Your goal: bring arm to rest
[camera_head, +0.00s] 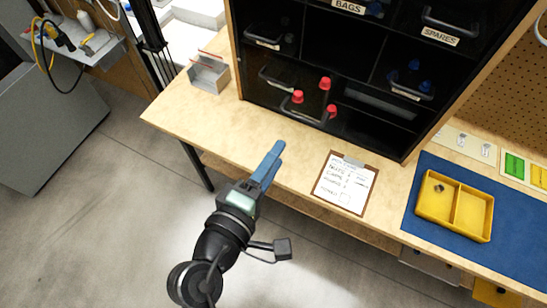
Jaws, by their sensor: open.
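My gripper (272,161) is at the end of my dark arm, in the lower middle of the head view. Its blue fingers point up and to the right, over the front edge of the wooden bench (180,120). The fingers overlap each other from this angle, so the gap between them is hard to see. I see nothing held in them.
A black shelf unit (310,50) with red-capped and blue items stands at the bench's back. A clipboard (344,184) lies right of my gripper. A yellow two-part tray (455,238) sits on a blue mat (418,232). A small grey bin (209,75) is at left. Open floor (90,200) lies left.

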